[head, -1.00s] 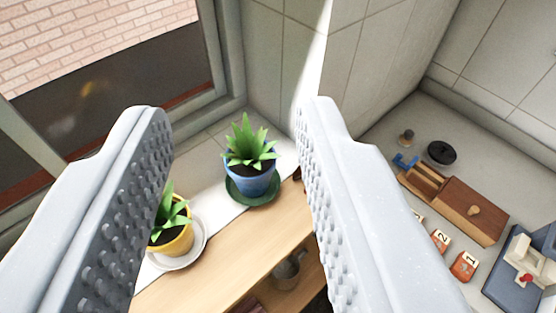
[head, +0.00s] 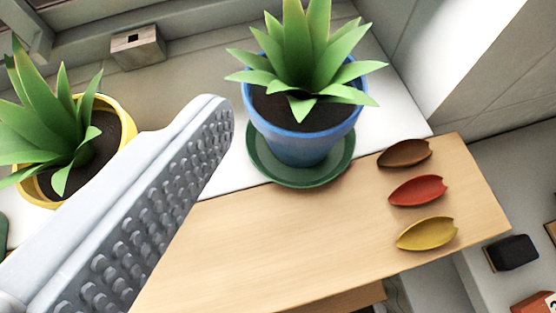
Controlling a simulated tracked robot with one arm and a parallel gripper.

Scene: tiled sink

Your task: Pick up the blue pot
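The blue pot (head: 300,146) holds a spiky green plant. It stands upright on a dark green saucer (head: 262,172) near the back of the wooden shelf. One ridged grey finger of my gripper (head: 165,205) shows at the left. Its tip is just left of the blue pot in the picture, and I cannot tell whether they touch. The inner pad is bare and faces right. The other finger is outside the picture. The gripper looks open, with nothing held at the visible pad.
A yellow pot (head: 128,122) with a plant stands at the left, partly behind the finger. Brown (head: 404,153), red (head: 418,190) and yellow (head: 427,233) leaf-shaped dishes lie on the shelf (head: 260,245) at the right. A small box (head: 137,48) sits behind. The shelf's front middle is clear.

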